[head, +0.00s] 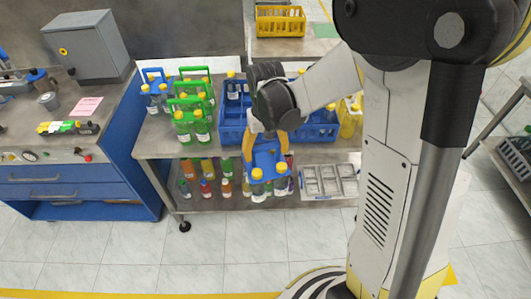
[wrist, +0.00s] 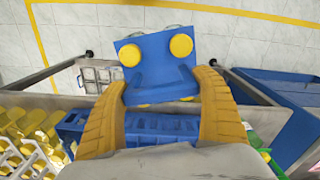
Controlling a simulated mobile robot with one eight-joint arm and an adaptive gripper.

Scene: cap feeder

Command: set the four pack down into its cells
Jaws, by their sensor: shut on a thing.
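My gripper (head: 268,148) is shut on a blue four pack (head: 266,166) with yellow caps. It holds the pack in the air in front of the table's near edge. In the wrist view the pack (wrist: 155,60) sits between my two yellow fingers, and two of its caps show clearly. A blue crate (head: 232,132) stands on the table behind my gripper, partly hidden by my arm. The crate (wrist: 140,126) also shows below the pack in the wrist view. Its cells are mostly hidden, so I cannot tell which are free.
Several green packs (head: 190,117) and a blue pack (head: 154,90) stand on the table to the left. Bottles (head: 206,186) and a grey compartment tray (head: 328,182) are on the lower shelf. A blue workbench (head: 60,172) stands left. A yellow crate (head: 280,22) is behind.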

